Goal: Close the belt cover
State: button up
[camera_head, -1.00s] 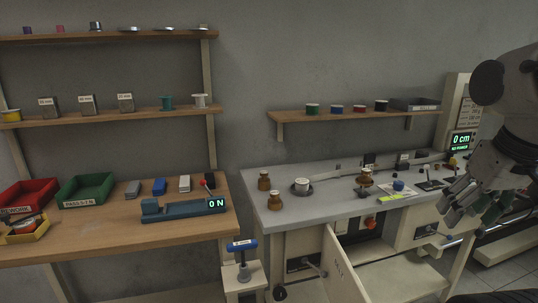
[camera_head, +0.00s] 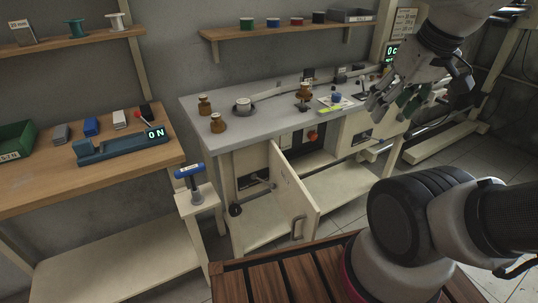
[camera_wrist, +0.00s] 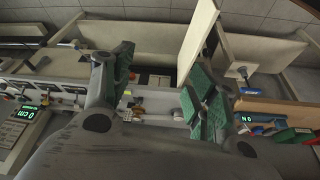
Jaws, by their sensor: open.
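The belt cover (camera_head: 293,196) is a cream hinged door low on the bench's front. It stands swung open towards me, with a grey handle (camera_head: 298,228) near its lower free edge. In the wrist view the cover (camera_wrist: 198,38) stands out as a pale panel at the top, right of centre. My gripper (camera_head: 392,102) is open and empty, above and to the right of the cover near the bench's right part. In the wrist view its two fingers (camera_wrist: 158,75) are spread wide, and neither appears to touch the cover.
The grey bench top (camera_head: 270,120) carries several brown knobs and small parts. A small stand with a blue T-handle (camera_head: 189,171) is left of the cover. A wooden table (camera_head: 55,188) with a blue gauge (camera_head: 120,147) is further left. Slatted wood (camera_head: 300,272) lies in front of the cover.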

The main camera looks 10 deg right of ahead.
aim_at(302, 213)
jog(key=k+j, duration=0.2)
jog(key=j, duration=0.2)
jog(key=k+j+z, duration=0.1)
jog(key=j, duration=0.3)
jog(key=k+j, duration=0.25)
jog(key=j, duration=0.15)
jog(key=z, duration=0.05)
